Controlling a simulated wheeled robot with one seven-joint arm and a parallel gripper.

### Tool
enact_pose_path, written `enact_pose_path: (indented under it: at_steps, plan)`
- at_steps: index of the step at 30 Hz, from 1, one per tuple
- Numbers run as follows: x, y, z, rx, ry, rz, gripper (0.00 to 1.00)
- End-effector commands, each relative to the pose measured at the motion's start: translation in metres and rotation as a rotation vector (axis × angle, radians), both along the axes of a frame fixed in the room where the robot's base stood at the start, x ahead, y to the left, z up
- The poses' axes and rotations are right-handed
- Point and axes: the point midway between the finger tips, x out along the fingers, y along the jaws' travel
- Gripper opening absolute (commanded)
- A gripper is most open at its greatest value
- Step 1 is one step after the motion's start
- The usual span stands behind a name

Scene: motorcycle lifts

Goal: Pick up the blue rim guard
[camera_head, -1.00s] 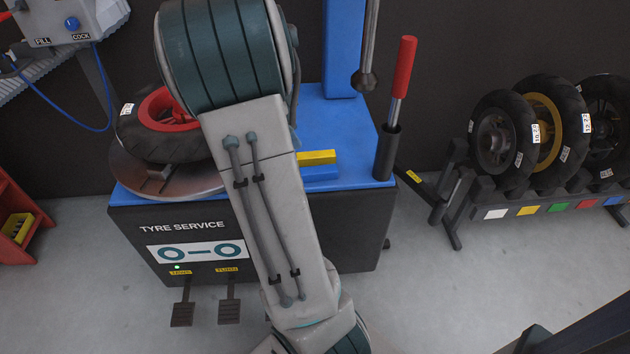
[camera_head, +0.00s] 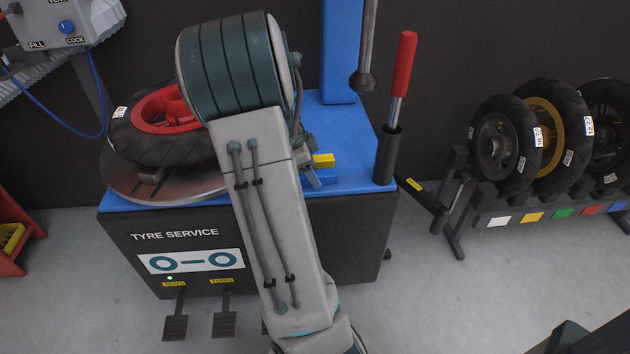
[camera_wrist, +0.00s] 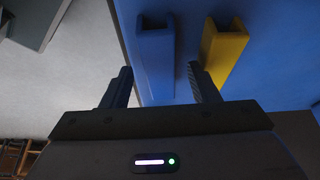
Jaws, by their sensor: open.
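The blue rim guard (camera_wrist: 155,58) lies on the blue top of the tyre machine, beside a yellow rim guard (camera_wrist: 222,55). In the wrist view my gripper (camera_wrist: 163,85) is open and empty. The near end of the blue guard lies between its two fingers, and the right finger points at the gap between the blue and yellow guards. I cannot tell the height of the fingers over the top. In the head view the blue guard (camera_head: 322,177) and the yellow guard (camera_head: 324,160) show just right of my arm, which hides part of them.
The tyre machine (camera_head: 345,235) carries a tyre with a red rim (camera_head: 165,112) on its turntable at left. A red-handled lever (camera_head: 403,65) stands in a holder right of the guards. A blue post (camera_head: 342,50) rises behind. A wheel rack (camera_head: 505,222) stands at right.

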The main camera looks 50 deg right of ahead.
Motion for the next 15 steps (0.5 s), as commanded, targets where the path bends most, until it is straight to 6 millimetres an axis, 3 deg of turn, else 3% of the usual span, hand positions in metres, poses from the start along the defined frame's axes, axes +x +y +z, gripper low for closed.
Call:
enact_pose_path:
  at_steps: [2,8,13,15]
  plan:
    - [-0.0017,-0.0022,-0.008,0.0,0.0,0.0,0.55]
    - [-0.0016,-0.0025,-0.0071,0.0,0.0,0.001,0.55]
    - [-0.0015,-0.0025,-0.007,-0.001,-0.001,0.0,0.1]
    - [-0.0015,-0.0025,-0.0069,-0.001,-0.001,0.0,0.07]
